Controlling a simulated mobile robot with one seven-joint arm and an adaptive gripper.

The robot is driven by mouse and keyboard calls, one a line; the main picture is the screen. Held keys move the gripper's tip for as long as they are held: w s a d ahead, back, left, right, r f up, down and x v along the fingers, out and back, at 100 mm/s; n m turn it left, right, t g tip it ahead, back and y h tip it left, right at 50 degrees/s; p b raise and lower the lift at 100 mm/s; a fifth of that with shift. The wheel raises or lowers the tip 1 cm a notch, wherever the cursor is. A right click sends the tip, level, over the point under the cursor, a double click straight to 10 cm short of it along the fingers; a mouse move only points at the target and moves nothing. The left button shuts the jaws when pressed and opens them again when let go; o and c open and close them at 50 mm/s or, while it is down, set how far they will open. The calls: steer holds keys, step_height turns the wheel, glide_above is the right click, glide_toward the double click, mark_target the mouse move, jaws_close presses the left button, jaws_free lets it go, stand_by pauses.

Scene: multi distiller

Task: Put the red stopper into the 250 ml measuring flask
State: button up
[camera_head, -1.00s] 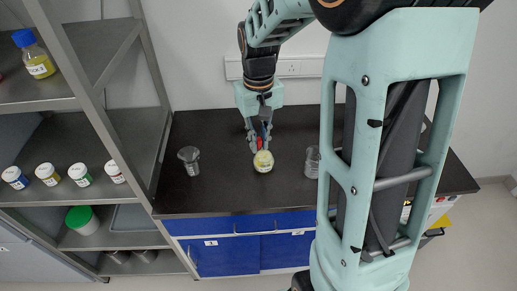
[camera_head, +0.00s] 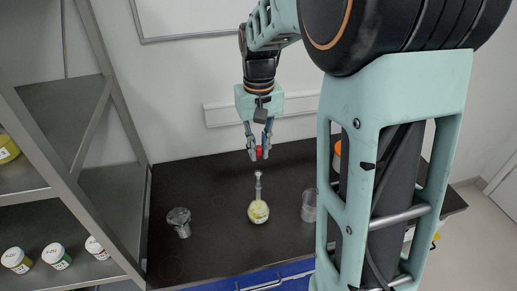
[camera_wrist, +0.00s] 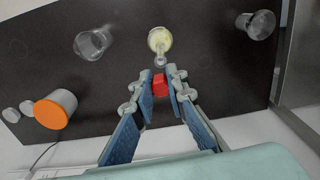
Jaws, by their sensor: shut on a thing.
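My gripper (camera_head: 259,155) is shut on the red stopper (camera_head: 259,150), which shows between its two blue-padded fingers. In the wrist view the stopper (camera_wrist: 160,85) sits between the fingertips of my gripper (camera_wrist: 161,84). The measuring flask (camera_head: 258,210) stands upright on the black bench, with yellowish contents in its round bulb and a narrow neck. In the head view the stopper is above the flask's mouth, apart from it. In the wrist view the flask (camera_wrist: 159,41) shows just beyond the fingertips. Its volume mark is not readable.
A glass vessel (camera_head: 179,221) stands left of the flask and a clear beaker (camera_head: 309,205) stands right of it on the black bench (camera_head: 215,245). A shelf rack (camera_head: 60,170) with jars is at the left. The wrist view shows an orange-topped container (camera_wrist: 52,110).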

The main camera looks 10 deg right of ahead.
step_height(320, 180, down, 2)
steer(key=shift+f, duration=0.1)
steer(key=shift+f+b, duration=1.05)
steer(key=shift+f, duration=0.4)
steer(key=shift+f+b, duration=0.75)
steer(key=shift+f, duration=0.35)
stand_by(0.5)
steer(key=o, duration=0.8)
steer(key=shift+c, duration=0.2)
step_height(320, 180, up, 12)
steer(key=shift+r, duration=0.1)
